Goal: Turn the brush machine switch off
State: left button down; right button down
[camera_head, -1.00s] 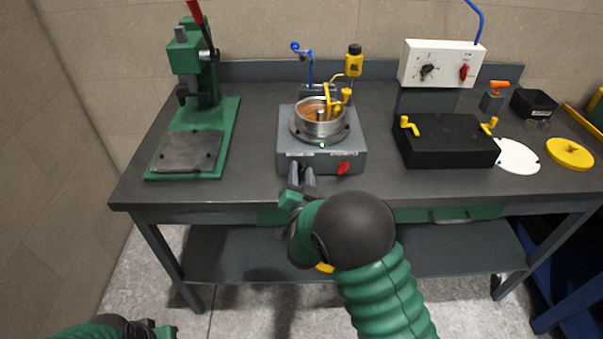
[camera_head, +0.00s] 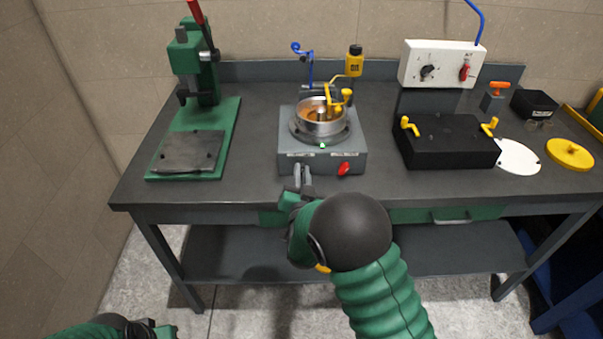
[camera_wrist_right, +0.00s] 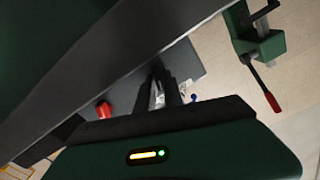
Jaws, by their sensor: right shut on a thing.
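The brush machine (camera_head: 285,160) is a grey box with a round metal bowl (camera_head: 320,128) on top. A small green light shows on its front top edge. Its front has two labels. A red knob (camera_head: 343,168) sits under the right label and also shows in the right wrist view (camera_wrist_right: 103,109). My right gripper (camera_head: 303,174) is at the front face under the left label, its fingers close together. It is shut on the switch there, which the fingers mostly hide. In the wrist view the fingertips (camera_wrist_right: 158,84) meet the machine's face. My left gripper (camera_head: 155,330) is partly visible at the bottom left.
A green press (camera_head: 232,120) with a red-tipped lever stands left on the dark workbench (camera_head: 250,195). Right are a black block (camera_head: 450,140) with yellow clamps, a white control box (camera_head: 440,62), a white disc (camera_head: 517,156) and a yellow disc (camera_head: 570,153).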

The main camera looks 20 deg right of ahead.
jog(key=n+p, duration=0.1)
jog(key=n, duration=0.4)
jog(key=shift+a, duration=0.2)
jog(key=n+p, duration=0.1)
jog(key=n, duration=0.4)
jog(key=shift+a+p, duration=0.15)
jog(key=shift+p, duration=0.15)
jog(key=shift+f, duration=0.1)
jog(key=c, duration=1.5)
grip_release()
jog(key=shift+o, duration=0.2)
